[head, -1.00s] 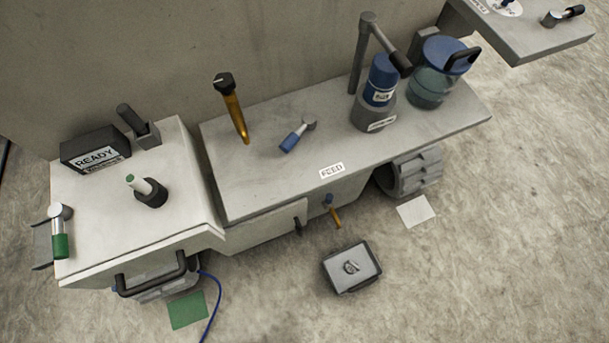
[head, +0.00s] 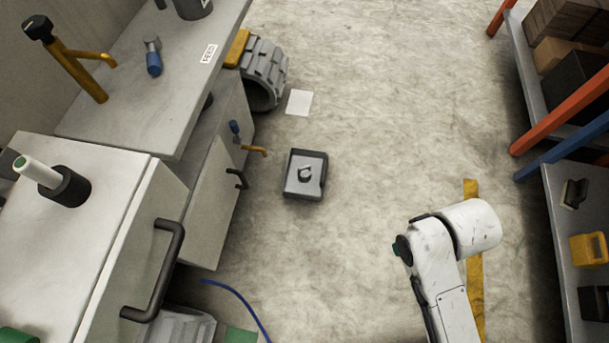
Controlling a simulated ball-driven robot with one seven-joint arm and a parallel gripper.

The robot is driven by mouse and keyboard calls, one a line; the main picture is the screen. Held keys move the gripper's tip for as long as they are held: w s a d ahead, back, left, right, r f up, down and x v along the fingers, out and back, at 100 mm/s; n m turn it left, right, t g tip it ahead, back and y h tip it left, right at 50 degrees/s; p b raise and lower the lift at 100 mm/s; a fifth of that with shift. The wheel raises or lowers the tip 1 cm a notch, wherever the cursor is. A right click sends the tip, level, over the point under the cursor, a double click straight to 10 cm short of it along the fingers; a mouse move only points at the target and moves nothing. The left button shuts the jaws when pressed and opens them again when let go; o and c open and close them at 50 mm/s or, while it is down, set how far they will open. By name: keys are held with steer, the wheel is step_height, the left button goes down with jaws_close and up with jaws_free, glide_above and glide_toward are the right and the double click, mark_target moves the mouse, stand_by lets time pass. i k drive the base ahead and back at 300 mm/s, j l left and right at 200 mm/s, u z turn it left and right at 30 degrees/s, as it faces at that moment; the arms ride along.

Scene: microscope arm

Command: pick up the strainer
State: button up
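I cannot surely make out a strainer in the head view. A small grey metal piece with a ring shape (head: 305,174) lies on a dark, shallow square tray (head: 291,190) on the floor, near the middle of the picture; it is too small to tell what it is. White links of my arm show at the lower right, apart from the tray. My gripper is not in view.
A white cabinet (head: 95,175) with a dark handle (head: 160,270) and a grey counter (head: 150,110) stand at left. A ribbed grey drum (head: 265,75) and a blue hose (head: 245,300) are near them. Shelves with orange (head: 560,110) and blue posts stand at right. Open floor lies between.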

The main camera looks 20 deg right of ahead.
mark_target(303, 173)
steer(key=i+j, duration=0.2)
steer(key=i, duration=0.2)
steer(key=i+j+u, duration=0.1)
steer(key=i, duration=0.35)
steer(key=i+j, duration=0.25)
steer(key=i, duration=0.2)
